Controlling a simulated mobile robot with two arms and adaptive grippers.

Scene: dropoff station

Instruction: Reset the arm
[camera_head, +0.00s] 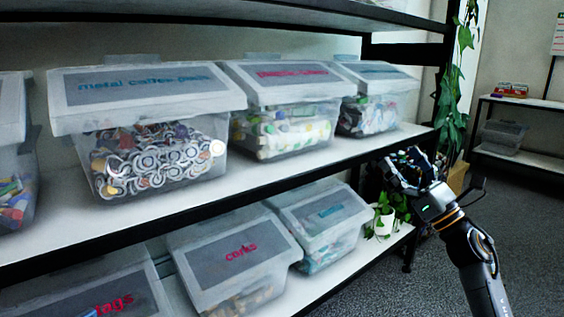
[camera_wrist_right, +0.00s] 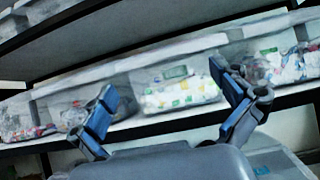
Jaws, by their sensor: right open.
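My right gripper (camera_head: 404,170) is raised at the right side of the head view, in front of the shelf's right end. Its jaws are open, with nothing between them. In the right wrist view, its two blue fingers (camera_wrist_right: 168,108) stand wide apart, facing the shelf bins, with a bin of white and green pieces (camera_wrist_right: 180,92) visible beyond the gap. My right arm (camera_head: 474,262) comes up from the lower right. My left gripper is in neither view.
A shelf (camera_head: 190,209) holds lidded clear bins: metal coffee pods (camera_head: 155,160), one with a pink label (camera_head: 285,130), and another (camera_head: 372,113). Below are corks (camera_head: 235,262) and more bins. A potted plant (camera_head: 384,222) stands at the shelf's right end. Open floor (camera_head: 525,235) lies right.

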